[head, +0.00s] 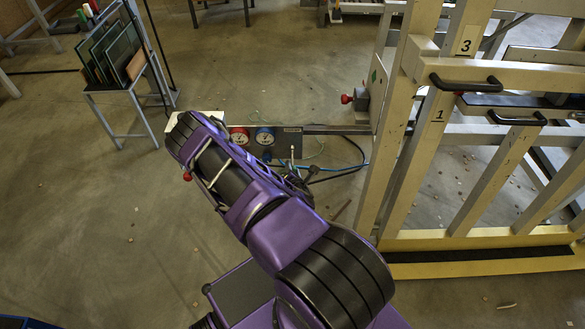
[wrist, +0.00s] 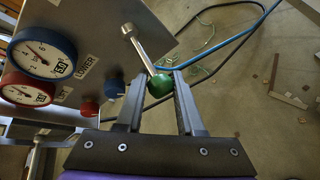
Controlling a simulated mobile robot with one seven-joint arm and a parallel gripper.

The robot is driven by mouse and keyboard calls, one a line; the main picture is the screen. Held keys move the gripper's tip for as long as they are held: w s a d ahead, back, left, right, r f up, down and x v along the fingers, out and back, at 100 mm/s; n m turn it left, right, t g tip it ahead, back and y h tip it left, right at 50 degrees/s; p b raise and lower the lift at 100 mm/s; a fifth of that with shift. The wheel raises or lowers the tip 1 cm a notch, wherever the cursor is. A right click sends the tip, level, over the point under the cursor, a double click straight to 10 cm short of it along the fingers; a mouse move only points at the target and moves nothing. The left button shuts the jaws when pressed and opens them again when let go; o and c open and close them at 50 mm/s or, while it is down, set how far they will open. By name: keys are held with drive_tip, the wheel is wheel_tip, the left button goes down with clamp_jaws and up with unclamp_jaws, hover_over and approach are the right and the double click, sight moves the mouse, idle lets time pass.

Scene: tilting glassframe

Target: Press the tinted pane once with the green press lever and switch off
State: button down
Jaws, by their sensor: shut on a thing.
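The green press lever (wrist: 138,47) is a metal rod with a round green knob (wrist: 160,86), standing out from the grey control panel (wrist: 90,20). In the wrist view, the fingers of my gripper (wrist: 160,80) are on both sides of the green knob and shut on it. In the head view, the panel (head: 292,130) shows beyond my purple arm, and my arm hides most of the gripper. A cream tilting frame (head: 395,140) stands at the right. I cannot make out the tinted pane in it for certain.
The panel carries a blue gauge (wrist: 42,52), a red gauge (wrist: 25,88), a small red knob (wrist: 88,108) and a small blue knob (wrist: 114,86). A blue hose (wrist: 235,42) runs behind. A rack with glass panes (head: 115,55) stands at upper left.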

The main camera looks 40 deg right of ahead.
drive_tip(key=shift+w+f, duration=0.1)
drive_tip(key=shift+f, duration=0.05)
idle(0.3)
drive_tip(key=c, duration=0.5)
unclamp_jaws()
drive_tip(key=shift+c, duration=0.2)
drive_tip(key=p+v, duration=0.2)
drive_tip(key=v, duration=1.5)
drive_tip(key=shift+a, duration=0.25)
